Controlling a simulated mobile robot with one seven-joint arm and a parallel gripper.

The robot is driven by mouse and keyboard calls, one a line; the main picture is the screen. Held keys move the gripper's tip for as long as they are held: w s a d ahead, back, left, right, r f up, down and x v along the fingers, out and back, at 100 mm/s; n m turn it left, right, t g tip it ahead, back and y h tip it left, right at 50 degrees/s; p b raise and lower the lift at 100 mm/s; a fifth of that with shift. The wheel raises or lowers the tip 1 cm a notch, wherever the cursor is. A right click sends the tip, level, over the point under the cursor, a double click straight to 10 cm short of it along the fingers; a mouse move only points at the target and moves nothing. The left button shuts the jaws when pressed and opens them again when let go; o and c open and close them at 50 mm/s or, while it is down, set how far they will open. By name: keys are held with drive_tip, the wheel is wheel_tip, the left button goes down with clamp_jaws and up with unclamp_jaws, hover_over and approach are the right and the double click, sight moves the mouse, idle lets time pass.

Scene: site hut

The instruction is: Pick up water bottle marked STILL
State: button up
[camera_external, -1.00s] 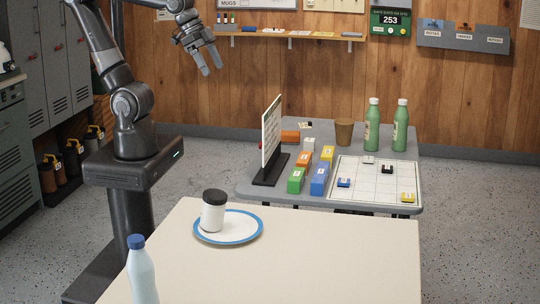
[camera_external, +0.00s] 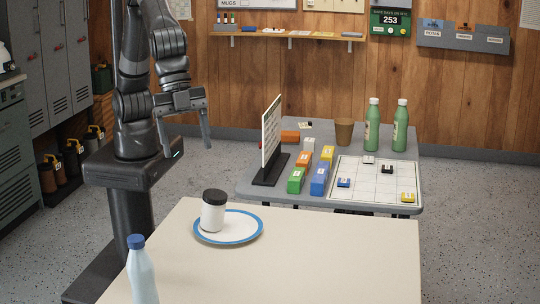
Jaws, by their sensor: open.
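No STILL marking can be read on any bottle. A pale blue bottle (camera_external: 142,276) with a blue cap stands upright at the near left of the cream table, its lower part cut off by the frame edge. Two green bottles with white caps, one on the left (camera_external: 372,128) and one on the right (camera_external: 400,130), stand upright at the back right of the grey table. My gripper (camera_external: 187,152) is open and empty, fingers pointing down. In the picture it is above and left of the cream table, apart from every bottle.
The cream table (camera_external: 320,255) holds a blue-rimmed plate (camera_external: 240,230) with a dark-lidded white jar (camera_external: 213,213). The grey table (camera_external: 232,189) carries a standing board (camera_external: 271,135), coloured boxes, a brown cup (camera_external: 343,132) and a grid sheet (camera_external: 375,183). The cream table's right side is clear.

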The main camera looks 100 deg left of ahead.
drive_tip(key=m+g, duration=0.1)
drive_tip(key=m, duration=0.1)
approach(135, 237)
wheel_tip(135, 237, down, 2)
drive_tip(key=shift+h, duration=0.3)
drive_tip(key=x, duration=0.6)
drive_tip(key=shift+a, duration=0.1)
drive_tip(key=shift+x, duration=2.5)
drive_tip(key=shift+w+r, duration=0.1)
drive_tip(key=shift+c, duration=0.6)
clamp_jaws()
